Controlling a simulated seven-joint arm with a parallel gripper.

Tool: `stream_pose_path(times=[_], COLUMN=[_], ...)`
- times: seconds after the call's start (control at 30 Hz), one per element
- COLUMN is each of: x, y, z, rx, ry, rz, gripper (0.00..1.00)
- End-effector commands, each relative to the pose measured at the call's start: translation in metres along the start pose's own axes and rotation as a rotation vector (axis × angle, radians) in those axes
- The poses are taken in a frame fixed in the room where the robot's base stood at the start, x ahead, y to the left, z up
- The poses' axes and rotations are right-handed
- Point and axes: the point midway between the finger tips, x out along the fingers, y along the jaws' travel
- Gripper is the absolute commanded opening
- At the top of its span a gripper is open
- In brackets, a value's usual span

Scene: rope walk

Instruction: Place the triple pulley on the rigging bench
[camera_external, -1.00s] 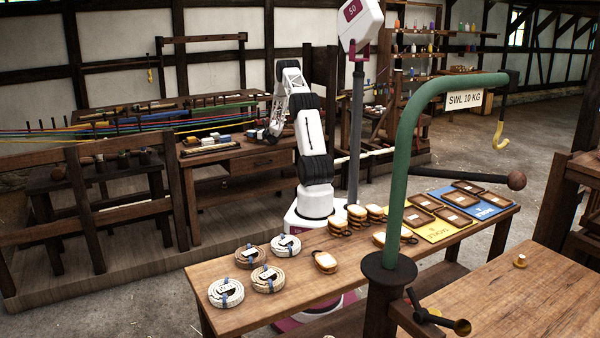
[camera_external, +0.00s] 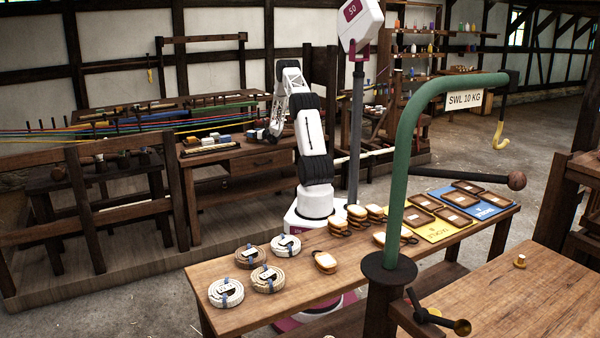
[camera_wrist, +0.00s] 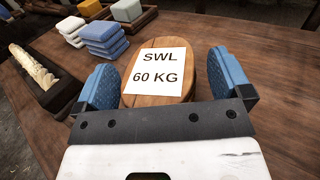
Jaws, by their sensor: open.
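A wooden block with a white label reading "SWL 60 KG" (camera_wrist: 187,88) lies between the jaws of my gripper (camera_wrist: 162,66) in the wrist view. It looks like a pulley block; its sheaves are hidden, so I cannot tell if it is the triple one. In the external view my gripper (camera_external: 262,135) is low over the back wooden desk (camera_external: 240,158). I cannot tell which table is the rigging bench.
Blue and white blocks (camera_wrist: 103,36) are stacked beyond the left finger, near a tray with a pale rope-like piece (camera_wrist: 38,73). The front table (camera_external: 300,282) holds rope coils (camera_external: 268,279), several wooden pulleys (camera_external: 326,262) and trays. A green crane post (camera_external: 402,180) stands in front.

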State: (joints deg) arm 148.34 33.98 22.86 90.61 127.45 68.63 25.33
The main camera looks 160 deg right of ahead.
Motion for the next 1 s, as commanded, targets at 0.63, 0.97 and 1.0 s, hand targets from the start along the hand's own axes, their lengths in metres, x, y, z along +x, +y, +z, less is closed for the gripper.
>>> stream_pose_path(times=[0.63, 0.97, 1.0], x=[-0.083, -0.116, -0.118], y=[0.0, 0.0, 0.0], z=[0.0, 0.0, 0.0], rx=[0.0, 0.0, 0.0], ry=[0.0, 0.0, 0.0], rz=[-0.001, 0.0, 0.0], gripper=[0.96, 0.96, 0.96])
